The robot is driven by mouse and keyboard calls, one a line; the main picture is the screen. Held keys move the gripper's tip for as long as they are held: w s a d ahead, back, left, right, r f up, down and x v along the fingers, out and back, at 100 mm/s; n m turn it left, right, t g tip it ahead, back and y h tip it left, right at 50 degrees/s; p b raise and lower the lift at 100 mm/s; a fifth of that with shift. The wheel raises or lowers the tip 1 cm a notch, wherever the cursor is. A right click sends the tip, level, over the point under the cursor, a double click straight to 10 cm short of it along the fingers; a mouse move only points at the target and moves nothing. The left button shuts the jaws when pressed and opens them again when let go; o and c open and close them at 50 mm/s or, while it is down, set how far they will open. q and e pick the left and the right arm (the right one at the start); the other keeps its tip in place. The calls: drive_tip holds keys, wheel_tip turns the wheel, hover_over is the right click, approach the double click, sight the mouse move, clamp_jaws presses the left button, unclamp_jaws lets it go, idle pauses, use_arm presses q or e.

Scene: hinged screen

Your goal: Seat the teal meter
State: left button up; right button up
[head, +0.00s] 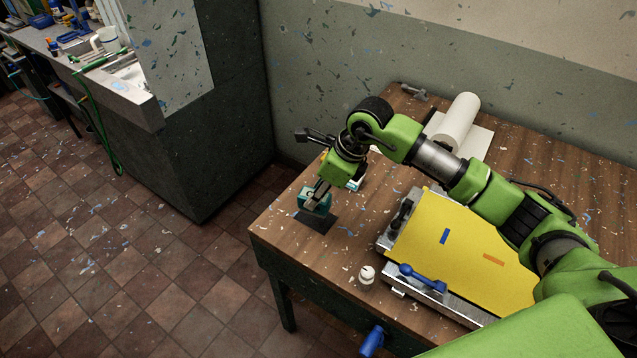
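The teal meter (313,203) is a small box near the left front corner of the wooden table (278,230). My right gripper (321,192) reaches down to it from the upper right, its grey fingers at the meter's top, and it appears shut on it. The meter is just above or on a dark flat patch (318,224); I cannot tell whether they touch. The fingers hide part of the meter. My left gripper is not in view.
A yellow screen (455,240) in a grey metal frame, with a blue-handled lever (423,279), lies to the right. A small white knobbed item (366,276) stands before it. A white paper roll (458,118) lies behind. The table's left edge is close to the meter.

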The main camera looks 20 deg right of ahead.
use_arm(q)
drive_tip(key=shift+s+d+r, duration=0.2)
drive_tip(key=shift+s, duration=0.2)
use_arm(e)
drive_tip(key=shift+w+d+f+m+t+h, duration=0.1)
drive_tip(key=shift+w+d+m+t+h, duration=0.1)
drive_tip(key=shift+w+m, duration=0.35)
drive_tip(key=shift+w+d+m+t+h, duration=0.1)
drive_tip(key=shift+w+d+m+h, duration=0.2)
drive_tip(key=shift+m, duration=0.35)
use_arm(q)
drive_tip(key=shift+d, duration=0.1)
use_arm(e)
drive_tip(key=shift+a, duration=0.1)
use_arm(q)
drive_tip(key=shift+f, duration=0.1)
use_arm(e)
drive_tip(key=shift+f+b, duration=0.2)
drive_tip(key=shift+b, duration=0.2)
wheel_tip(320, 180, down, 4)
drive_tip(key=b, duration=0.4)
drive_tip(key=shift+f, duration=0.15)
use_arm(q)
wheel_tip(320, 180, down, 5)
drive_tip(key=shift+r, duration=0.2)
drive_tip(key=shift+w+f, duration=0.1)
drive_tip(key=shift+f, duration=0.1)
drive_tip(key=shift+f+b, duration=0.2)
drive_tip(key=shift+b, duration=0.1)
